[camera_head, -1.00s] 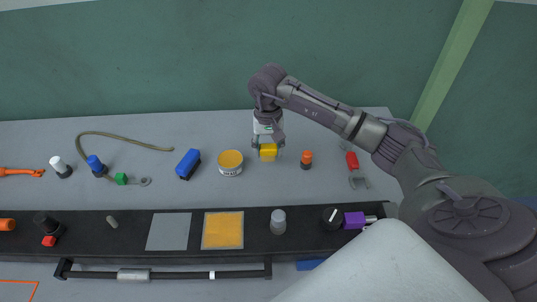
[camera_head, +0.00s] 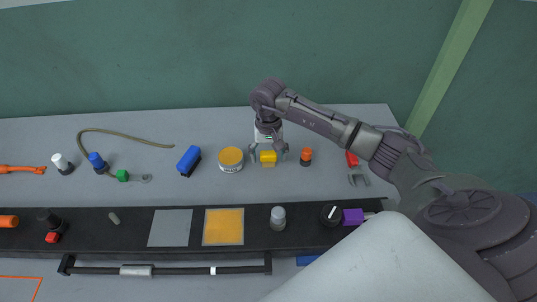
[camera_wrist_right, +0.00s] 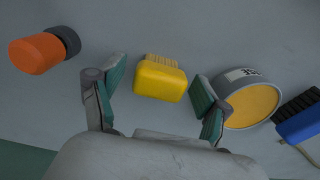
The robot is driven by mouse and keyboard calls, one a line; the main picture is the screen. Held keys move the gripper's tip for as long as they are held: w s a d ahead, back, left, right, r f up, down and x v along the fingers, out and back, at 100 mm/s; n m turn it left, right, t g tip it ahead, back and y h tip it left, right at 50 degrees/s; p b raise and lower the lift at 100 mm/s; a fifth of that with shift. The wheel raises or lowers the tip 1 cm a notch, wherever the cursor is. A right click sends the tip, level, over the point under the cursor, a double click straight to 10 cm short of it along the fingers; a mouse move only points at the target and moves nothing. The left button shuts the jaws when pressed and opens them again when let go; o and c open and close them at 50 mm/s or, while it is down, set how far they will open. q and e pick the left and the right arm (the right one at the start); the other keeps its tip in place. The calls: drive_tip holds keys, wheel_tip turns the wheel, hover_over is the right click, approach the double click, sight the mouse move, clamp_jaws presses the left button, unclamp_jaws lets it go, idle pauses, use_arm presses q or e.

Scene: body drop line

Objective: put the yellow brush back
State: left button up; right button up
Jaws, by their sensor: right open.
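The yellow brush (camera_head: 268,158) is on the grey table, between the tin and the orange-capped piece. It shows whole in the right wrist view (camera_wrist_right: 160,80), bristles pointing to the top of the picture. My right gripper (camera_head: 268,152) is directly over it with its fingers spread, one on each side. In the right wrist view the open fingers (camera_wrist_right: 158,75) show gaps to the brush on both sides. My left gripper is not in view.
A tin with a yellow lid (camera_head: 231,159) stands close on the left, an orange-capped piece (camera_head: 306,156) on the right. A blue brush (camera_head: 189,161) lies further left. A black strip with a yellow square (camera_head: 223,226) runs in front.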

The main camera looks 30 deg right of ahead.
sight(268, 153)
drive_tip(key=shift+r, duration=0.1)
wheel_tip(268, 153, up, 12)
drive_tip(key=b, duration=0.2)
drive_tip(key=shift+b, duration=0.35)
idle(0.4)
